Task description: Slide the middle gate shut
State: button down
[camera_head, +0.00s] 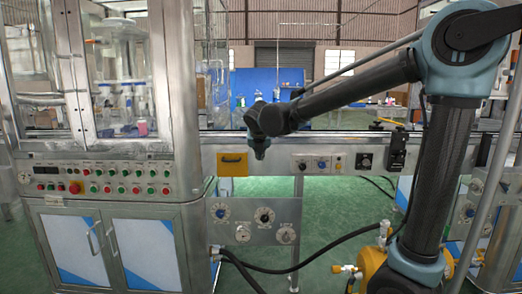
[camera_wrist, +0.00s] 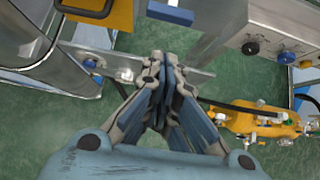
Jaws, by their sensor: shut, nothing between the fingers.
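An orange-yellow panel with a small dark slot or handle (camera_head: 232,164) sits on the front of the conveyor rail, right of the machine cabinet. It may be the middle gate; I cannot tell for sure. In the wrist view, an orange-yellow part with a curved handle (camera_wrist: 110,14) shows at the top left, cut by the frame edge. My gripper (camera_head: 261,153) is in front of the rail, just right of the panel and apart from it in the picture. In the wrist view my gripper (camera_wrist: 163,60) has its fingers together, with nothing between them.
The metal cabinet (camera_head: 110,185) with buttons stands at the left. Knobs and a black box (camera_head: 397,150) sit on the rail at the right. A lower knob plate (camera_head: 255,219) hangs below. A dark hose (camera_head: 320,255) crosses the green floor.

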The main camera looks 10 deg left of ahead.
jog(key=shift+w+a+f, duration=0.1)
jog(key=shift+w+a, duration=0.15)
jog(key=shift+w, duration=0.8)
jog(key=shift+w+a+f, duration=0.1)
jog(key=shift+w+a, duration=0.15)
jog(key=shift+w, duration=0.75)
jog(key=shift+w+r, duration=0.1)
jog(key=w, duration=0.3)
jog(key=w+a, duration=0.1)
jog(key=w, duration=0.1)
jog(key=shift+w+a, duration=0.2)
jog(key=shift+w, duration=0.2)
jog(key=shift+w+a+r, duration=0.1)
jog(key=shift+w, duration=0.3)
